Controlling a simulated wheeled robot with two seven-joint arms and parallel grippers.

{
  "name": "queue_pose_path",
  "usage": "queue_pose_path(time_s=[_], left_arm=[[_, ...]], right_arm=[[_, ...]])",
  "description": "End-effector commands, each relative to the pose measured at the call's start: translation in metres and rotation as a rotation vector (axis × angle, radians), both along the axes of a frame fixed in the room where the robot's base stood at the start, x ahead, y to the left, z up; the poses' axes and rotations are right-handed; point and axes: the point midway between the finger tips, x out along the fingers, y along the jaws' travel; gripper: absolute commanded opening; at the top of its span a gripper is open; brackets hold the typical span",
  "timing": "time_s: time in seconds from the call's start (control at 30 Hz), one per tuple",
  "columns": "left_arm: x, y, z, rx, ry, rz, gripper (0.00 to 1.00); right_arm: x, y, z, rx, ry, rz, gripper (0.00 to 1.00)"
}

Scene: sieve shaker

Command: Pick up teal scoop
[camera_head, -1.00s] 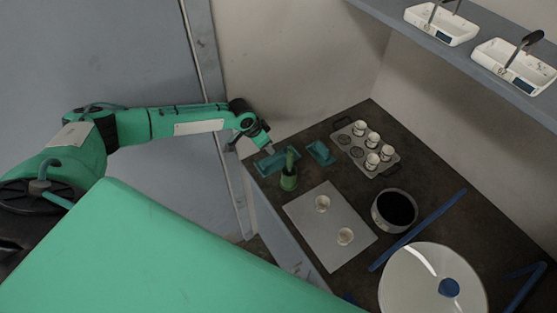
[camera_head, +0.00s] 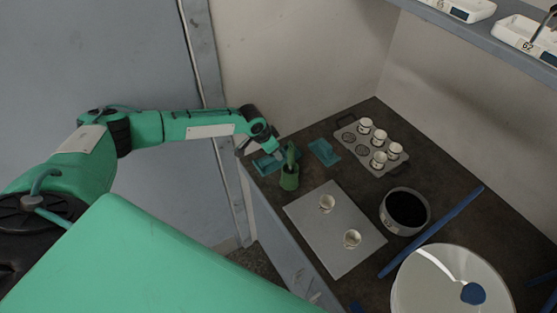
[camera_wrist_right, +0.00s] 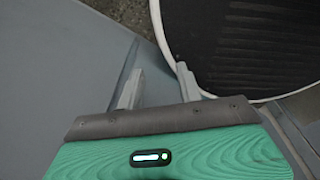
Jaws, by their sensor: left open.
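A green cup (camera_head: 289,181) stands near the left edge of the dark counter, with an upright green-teal handle (camera_head: 291,156) rising from it. This may be the teal scoop; its lower part is hidden in the cup. My left gripper (camera_head: 277,154) is open, just left of the handle and above a flat teal tray (camera_head: 262,166); I cannot tell if it touches either. My right gripper (camera_wrist_right: 158,88) shows in the right wrist view with its fingers apart and nothing clearly between them.
A second teal tray (camera_head: 324,152) lies right of the cup. A rack of small cups (camera_head: 348,133), a grey mat (camera_head: 318,237) with two cups, a dark-filled bowl (camera_head: 405,210), a blue bar (camera_head: 440,228) and a round white lid-like disc (camera_head: 420,285) crowd the counter. A shelf (camera_head: 480,40) hangs above.

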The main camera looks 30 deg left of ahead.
Motion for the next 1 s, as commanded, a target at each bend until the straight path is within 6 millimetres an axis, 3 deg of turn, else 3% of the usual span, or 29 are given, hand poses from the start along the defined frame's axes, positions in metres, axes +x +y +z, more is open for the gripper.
queue_pose_path(time_s=[0.03,0.23,0.6,0.83,1.0], left_arm=[[0.003,-0.001,-0.010,0.000,-0.002,-0.001,0.46],[0.009,-0.004,-0.027,0.000,-0.002,-0.001,0.46],[0.011,-0.006,-0.030,0.000,0.000,0.001,0.46],[0.011,-0.005,-0.030,0.001,0.000,0.000,0.01],[0.011,-0.006,-0.030,0.000,-0.001,0.000,0.00]], right_arm=[[0.000,0.000,-0.013,0.000,0.000,0.000,0.36],[0.000,0.002,-0.034,0.003,0.001,0.000,0.36],[0.000,0.006,-0.037,0.006,0.000,0.001,0.36],[0.000,0.005,-0.037,0.006,0.000,0.001,0.36],[0.001,0.004,-0.037,0.004,0.000,0.000,0.36]])
